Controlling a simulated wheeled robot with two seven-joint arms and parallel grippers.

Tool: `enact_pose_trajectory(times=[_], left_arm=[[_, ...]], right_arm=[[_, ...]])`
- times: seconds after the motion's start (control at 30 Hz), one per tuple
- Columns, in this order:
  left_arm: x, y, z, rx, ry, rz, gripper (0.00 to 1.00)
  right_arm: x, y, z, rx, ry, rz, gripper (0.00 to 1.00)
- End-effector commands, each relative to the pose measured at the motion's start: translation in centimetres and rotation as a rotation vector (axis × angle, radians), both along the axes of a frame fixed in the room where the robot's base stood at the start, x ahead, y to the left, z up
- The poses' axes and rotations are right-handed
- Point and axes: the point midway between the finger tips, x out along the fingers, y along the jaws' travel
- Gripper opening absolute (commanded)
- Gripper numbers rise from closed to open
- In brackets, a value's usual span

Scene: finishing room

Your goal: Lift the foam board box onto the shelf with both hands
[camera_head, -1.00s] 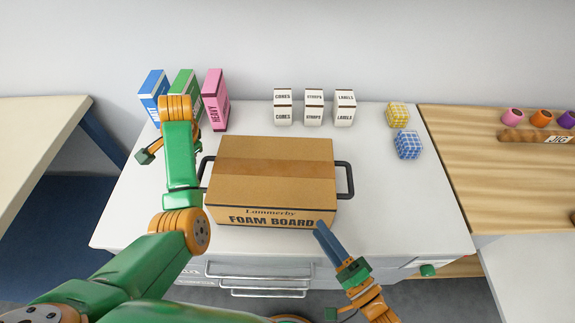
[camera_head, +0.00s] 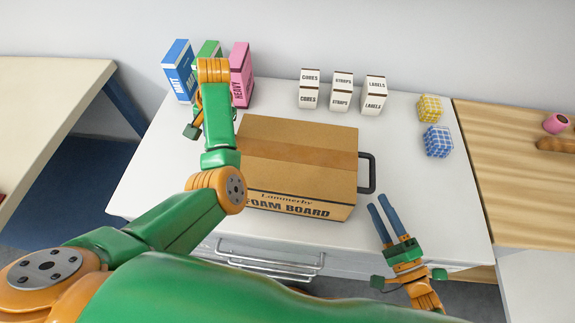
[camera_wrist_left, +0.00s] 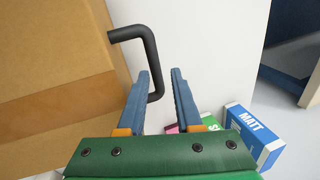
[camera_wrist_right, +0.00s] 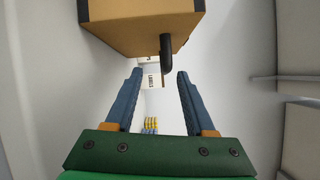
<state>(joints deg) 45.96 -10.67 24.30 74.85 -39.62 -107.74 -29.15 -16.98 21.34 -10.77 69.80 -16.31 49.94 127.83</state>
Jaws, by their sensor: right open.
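The foam board box (camera_head: 300,200) is a closed brown carton on the white worktop. Its right black handle (camera_head: 368,172) is clear in the head view; my left arm covers the left side. My right gripper (camera_head: 380,203) is open and empty, to the right of the box's front corner. In the right wrist view, the box (camera_wrist_right: 140,30) and handle (camera_wrist_right: 166,55) are beyond the open fingertips. My left gripper (camera_wrist_left: 162,72) is open beside the box; its fingers are hidden in the head view. The left handle (camera_wrist_left: 135,33) reaches down by its left fingertip. No shelf is identifiable.
Blue (camera_head: 179,70), green (camera_head: 208,50) and pink (camera_head: 242,75) cartons stand at the back left. Small white boxes (camera_head: 341,92) stand behind the box. Yellow (camera_head: 430,108) and blue (camera_head: 438,141) checked cubes are at right, near a wooden table (camera_head: 500,170).

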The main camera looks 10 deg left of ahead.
Motion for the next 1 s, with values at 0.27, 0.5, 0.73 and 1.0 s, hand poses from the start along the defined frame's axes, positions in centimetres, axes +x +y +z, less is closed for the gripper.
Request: enact_pose_trajectory(times=[0.27,0.5,0.73,1.0], left_arm=[[-0.1,-1.2,-0.5,-0.024,-0.001,0.078,0.34],[-0.2,-1.0,-1.3,-0.023,0.001,0.075,0.34],[-0.2,-0.2,-5.0,-0.024,0.003,0.075,0.34],[-0.2,0.3,-7.4,-0.024,0.0,0.075,0.34]], right_arm=[[0.9,-1.6,0.7,0.016,-0.027,-0.015,0.55],[1.6,-1.1,0.8,0.017,-0.029,-0.015,0.55],[4.8,0.8,1.2,0.018,-0.03,-0.015,0.55],[6.9,2.0,1.3,0.016,-0.028,-0.014,0.55]])
